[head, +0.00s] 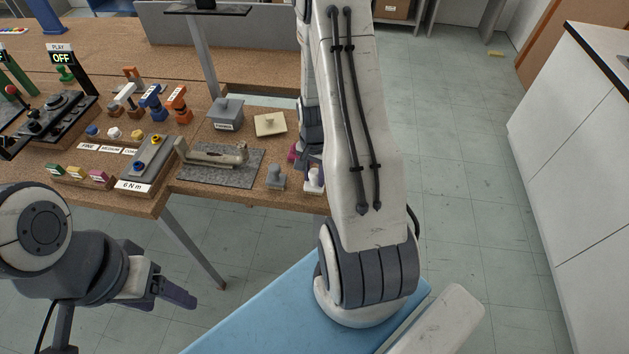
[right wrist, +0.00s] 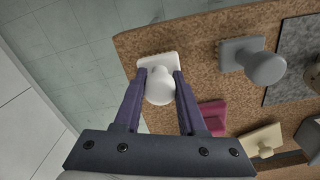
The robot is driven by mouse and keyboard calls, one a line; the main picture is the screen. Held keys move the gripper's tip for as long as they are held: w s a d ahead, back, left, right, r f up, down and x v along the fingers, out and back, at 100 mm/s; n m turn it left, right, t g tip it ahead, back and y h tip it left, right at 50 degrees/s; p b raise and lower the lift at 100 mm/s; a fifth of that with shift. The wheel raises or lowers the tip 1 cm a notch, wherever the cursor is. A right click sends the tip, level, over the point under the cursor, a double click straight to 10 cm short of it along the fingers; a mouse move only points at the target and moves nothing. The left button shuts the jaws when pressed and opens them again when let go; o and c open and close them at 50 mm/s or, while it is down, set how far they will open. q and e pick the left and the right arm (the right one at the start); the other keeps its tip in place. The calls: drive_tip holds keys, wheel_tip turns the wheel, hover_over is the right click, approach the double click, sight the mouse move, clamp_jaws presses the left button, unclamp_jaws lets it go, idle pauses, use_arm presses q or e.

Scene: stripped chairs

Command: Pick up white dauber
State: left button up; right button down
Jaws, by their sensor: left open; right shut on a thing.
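The white dauber (right wrist: 158,86) has a round knob on a square base and sits at the corner of the cork-topped table (right wrist: 205,62). In the head view the white dauber (head: 315,183) shows at the table's right edge, partly hidden by my right arm. My right gripper (right wrist: 160,76) is shut on its knob, one finger on each side. I cannot tell whether its base is touching the table. My left gripper (head: 190,297) is open and empty, low at the left in front of the table.
A grey dauber (right wrist: 252,60), a maroon dauber (right wrist: 213,116) and a cream dauber (right wrist: 263,141) stand close by. A grey mat (head: 222,179) with a clamp-like tool lies left of them. A blue surface (head: 262,312) is below. Open floor lies right of the table.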

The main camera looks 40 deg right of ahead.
drive_tip(key=shift+r, duration=0.15)
drive_tip(key=shift+r, duration=0.65)
drive_tip(key=r, duration=0.1)
drive_tip(key=r+b, duration=0.1)
drive_tip(key=r, duration=0.1)
drive_tip(key=shift+s, duration=0.25)
drive_tip(key=s+a+r+b, duration=0.2)
drive_tip(key=s+r, duration=0.4)
drive_tip(key=s, duration=0.5)
drive_tip(key=shift+r, duration=0.25)
drive_tip(key=shift+a, duration=0.1)
drive_tip(key=c, duration=1.3)
unclamp_jaws()
clamp_jaws()
